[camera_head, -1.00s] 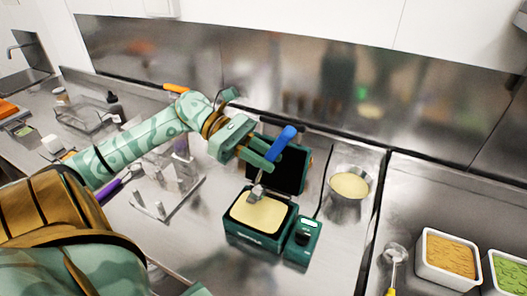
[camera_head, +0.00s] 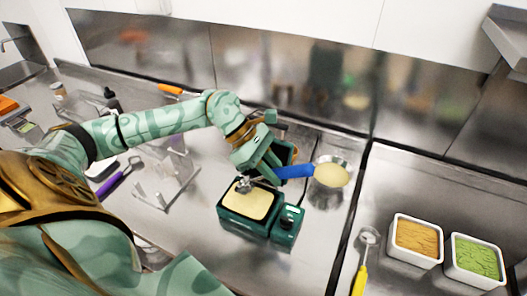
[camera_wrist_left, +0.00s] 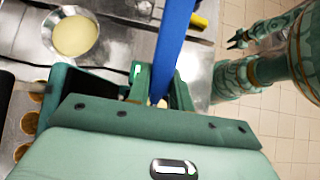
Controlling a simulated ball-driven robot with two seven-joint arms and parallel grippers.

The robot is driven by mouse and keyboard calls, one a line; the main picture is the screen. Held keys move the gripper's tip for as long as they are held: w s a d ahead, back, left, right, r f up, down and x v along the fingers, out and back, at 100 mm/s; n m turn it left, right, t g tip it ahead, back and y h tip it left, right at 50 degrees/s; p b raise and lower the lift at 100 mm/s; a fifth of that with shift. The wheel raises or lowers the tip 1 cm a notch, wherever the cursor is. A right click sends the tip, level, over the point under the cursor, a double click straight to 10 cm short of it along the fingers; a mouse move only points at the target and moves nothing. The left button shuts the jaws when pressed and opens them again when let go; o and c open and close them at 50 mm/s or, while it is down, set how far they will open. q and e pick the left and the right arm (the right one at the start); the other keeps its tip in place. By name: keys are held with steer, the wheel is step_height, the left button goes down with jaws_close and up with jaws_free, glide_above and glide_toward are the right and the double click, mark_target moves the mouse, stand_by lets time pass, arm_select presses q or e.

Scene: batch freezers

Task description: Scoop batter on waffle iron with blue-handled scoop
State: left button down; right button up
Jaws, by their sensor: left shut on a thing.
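My left gripper (camera_head: 268,172) is shut on the blue handle (camera_head: 295,171) of the scoop. The handle points right, toward the metal batter bowl (camera_head: 331,174). The scoop's metal head (camera_head: 243,186) is over the back left of the open green waffle iron (camera_head: 240,224), whose lower plate carries a pale layer of batter (camera_head: 252,204). The dark lid is mostly hidden behind my gripper. In the left wrist view the blue handle (camera_wrist_left: 173,40) runs up between my fingers, and the bowl (camera_wrist_left: 75,36) is at upper left. My right gripper (camera_wrist_left: 238,39) appears there, open and empty.
A yellow-handled scoop (camera_head: 361,272) lies at right, beside white tubs of orange (camera_head: 416,238) and green (camera_head: 474,259) food. A metal stand (camera_head: 168,184) and purple-handled tool (camera_head: 112,184) are left of the iron. An orange-handled tool (camera_head: 172,89) lies behind my arm.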

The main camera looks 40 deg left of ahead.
arm_select(q)
steer(key=d+y+p, duration=0.1)
steer(key=y+p, duration=0.1)
steer(key=d+f+p, duration=0.1)
steer(key=shift+w+d+f+g+y, duration=0.1)
steer(key=shift+w+d+g+y, duration=0.2)
steer(key=shift+d+g+y, duration=0.1)
steer(key=f+y+p, duration=0.1)
steer(key=d+f+y+p, duration=0.1)
steer(key=y, duration=0.1)
steer(key=g+y+p, duration=0.1)
steer(key=p, duration=0.1)
steer(key=shift+w+d+f, duration=0.25)
steer(key=shift+d+f, duration=0.1)
steer(key=shift+f, duration=0.05)
